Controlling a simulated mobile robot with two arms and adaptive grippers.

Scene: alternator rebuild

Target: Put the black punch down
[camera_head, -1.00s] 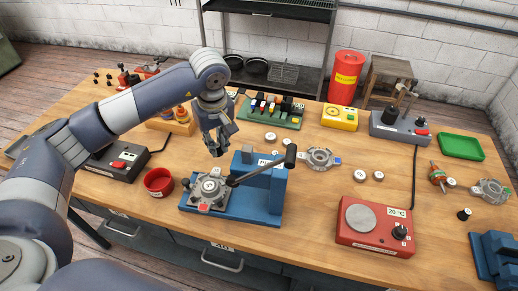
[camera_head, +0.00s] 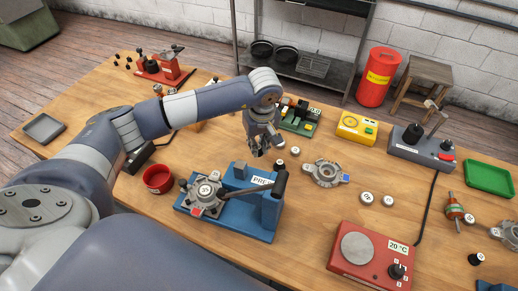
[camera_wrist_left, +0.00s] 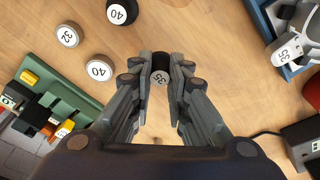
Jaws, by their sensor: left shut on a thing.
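My left gripper (camera_head: 263,148) points down over the wooden table, behind the blue press (camera_head: 246,217). In the left wrist view the left gripper (camera_wrist_left: 161,76) is shut on a black punch (camera_wrist_left: 160,68), whose pale end is marked 35. The fingers hide its sides, and I cannot tell whether it touches the table. Another black piece (camera_wrist_left: 122,11), marked 40, stands apart on the table; it also shows in the head view (camera_head: 280,163). My right gripper is not in view.
Pale discs marked 32 (camera_wrist_left: 68,35) and 40 (camera_wrist_left: 98,69) lie close by. A green rack (camera_head: 301,124) of coloured pieces is behind the gripper. A red bowl (camera_head: 158,179) stands left of the press. A metal housing (camera_head: 325,173) lies to the right.

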